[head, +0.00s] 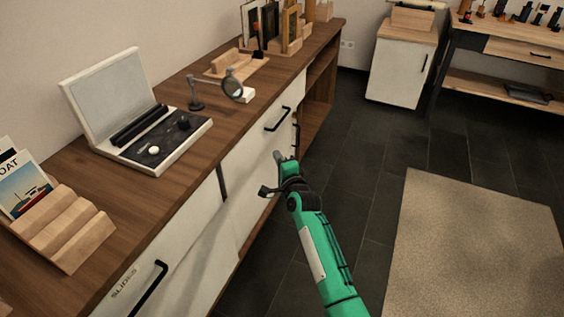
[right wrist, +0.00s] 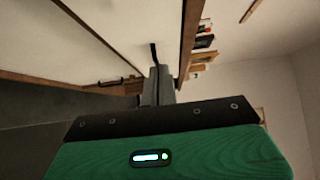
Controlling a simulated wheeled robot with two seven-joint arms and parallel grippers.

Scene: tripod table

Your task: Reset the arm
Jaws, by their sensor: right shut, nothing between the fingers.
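My right arm is green and comes in from the bottom of the head view. Its gripper (head: 281,158) is shut and empty, in front of the white cabinet front below the counter. In the right wrist view the shut fingers (right wrist: 160,82) point toward a pale cabinet front with a dark handle (right wrist: 154,54). My left gripper is not in view.
A wooden counter (head: 195,177) carries an open light box with knobs (head: 165,142), a magnifier on a stand (head: 232,88) and wooden racks. White drawers with black handles (head: 277,119) are below it. Dark floor and a beige rug (head: 475,240) lie clear at right.

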